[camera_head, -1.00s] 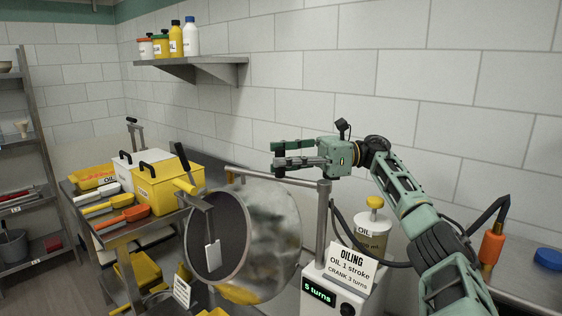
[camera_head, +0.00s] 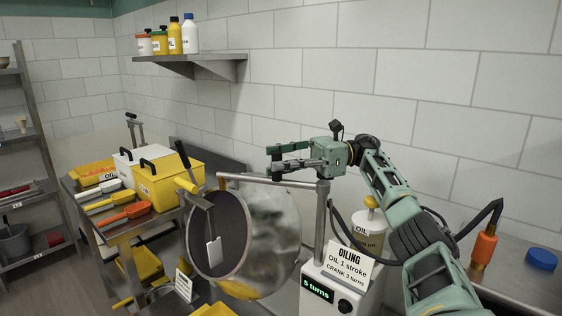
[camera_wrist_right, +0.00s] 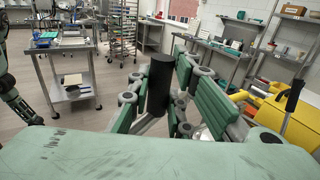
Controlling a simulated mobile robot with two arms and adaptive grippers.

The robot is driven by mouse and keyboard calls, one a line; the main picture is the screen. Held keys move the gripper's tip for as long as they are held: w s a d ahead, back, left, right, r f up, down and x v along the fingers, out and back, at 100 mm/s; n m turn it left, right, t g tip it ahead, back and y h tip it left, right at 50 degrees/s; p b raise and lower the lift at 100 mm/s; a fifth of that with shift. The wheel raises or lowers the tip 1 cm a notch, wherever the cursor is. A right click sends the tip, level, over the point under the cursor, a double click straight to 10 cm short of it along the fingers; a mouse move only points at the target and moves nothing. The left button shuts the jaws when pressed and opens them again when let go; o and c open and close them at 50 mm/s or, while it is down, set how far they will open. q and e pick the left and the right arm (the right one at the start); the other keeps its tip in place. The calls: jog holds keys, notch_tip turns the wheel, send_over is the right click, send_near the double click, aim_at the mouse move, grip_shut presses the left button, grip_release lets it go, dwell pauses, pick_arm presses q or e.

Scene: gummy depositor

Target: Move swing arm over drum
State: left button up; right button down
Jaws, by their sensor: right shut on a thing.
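The swing arm (camera_head: 245,179) is a grey metal bar running left from an upright post (camera_head: 321,215), with its free end above the drum's rim. The drum (camera_head: 275,240) is a shiny round metal vessel, its dark mouth facing left. My right gripper (camera_head: 283,160) is above the bar, near its middle. In the right wrist view its fingers (camera_wrist_right: 160,95) are closed around a dark upright cylinder (camera_wrist_right: 157,75), which looks like the swing arm's handle. In the head view the fingers mostly hide this handle.
An oiling box (camera_head: 345,285) with a sign and a "5 turns" display stands below the post. An oil pump bottle (camera_head: 370,225) is behind it. Yellow (camera_head: 170,185) and white bins and scoops fill the left bench. A wall shelf (camera_head: 200,62) holds bottles.

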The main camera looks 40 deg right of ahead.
dwell(0.3)
jog(key=c, duration=1.6)
grip_release()
notch_tip(320, 180, up, 10)
